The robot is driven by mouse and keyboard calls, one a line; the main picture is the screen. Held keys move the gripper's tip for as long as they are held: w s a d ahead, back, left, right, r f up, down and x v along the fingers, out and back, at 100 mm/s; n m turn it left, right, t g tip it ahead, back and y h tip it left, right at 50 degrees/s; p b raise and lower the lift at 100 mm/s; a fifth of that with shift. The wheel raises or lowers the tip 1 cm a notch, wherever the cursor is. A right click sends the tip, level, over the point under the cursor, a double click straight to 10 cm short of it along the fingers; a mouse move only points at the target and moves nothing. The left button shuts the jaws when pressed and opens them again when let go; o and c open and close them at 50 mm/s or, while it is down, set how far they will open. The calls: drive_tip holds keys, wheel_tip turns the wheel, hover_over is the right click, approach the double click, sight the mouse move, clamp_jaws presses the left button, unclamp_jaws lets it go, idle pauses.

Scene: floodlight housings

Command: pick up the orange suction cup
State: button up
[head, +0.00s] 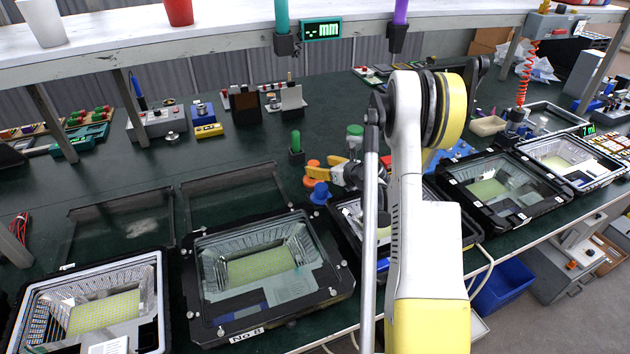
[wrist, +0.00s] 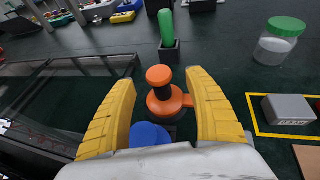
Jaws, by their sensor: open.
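The orange suction cup (wrist: 160,98) stands upright on the dark green bench in the wrist view, with a round orange knob, a black neck and a wide orange base. It also shows in the head view (head: 312,165), partly hidden by my gripper. My gripper (wrist: 162,82) is open, its two yellow fingers on either side of the orange cup. The right finger looks very close to the cup's base; I cannot tell whether they touch. A blue suction cup (wrist: 149,134) sits nearer to the palm, partly hidden by it, and also shows in the head view (head: 320,193).
A green-handled tool in a black holder (wrist: 168,40) stands just behind the orange cup. A green-lidded jar (wrist: 277,42) and a grey block (wrist: 289,108) in a yellow outline are to the right. A floodlight housing (head: 262,268) lies left of my arm.

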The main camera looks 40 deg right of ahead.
sight(313, 163)
drive_tip(key=b+x, duration=0.1)
drive_tip(key=x, duration=0.3)
drive_tip(key=shift+w+a+f+b, duration=0.1)
drive_tip(key=shift+w+a+b, duration=0.05)
drive_tip(key=shift+b, duration=0.15)
drive_tip(key=shift+c, duration=0.9)
clamp_jaws()
drive_tip(key=shift+r+p, duration=0.45)
drive_tip(key=shift+r, duration=0.3)
drive_tip(key=r, duration=0.1)
drive_tip(key=r+p, duration=0.2)
drive_tip(key=shift+d+r, duration=0.25)
drive_tip(key=shift+d, duration=0.05)
drive_tip(key=s+d+r+p, duration=0.3)
drive_tip(key=s+d+r, duration=0.2)
drive_tip(key=d, duration=0.5)
drive_tip(key=shift+s+r+p, duration=0.2)
drive_tip(key=shift+r+p, duration=0.1)
drive_tip(key=shift+r, duration=0.35)
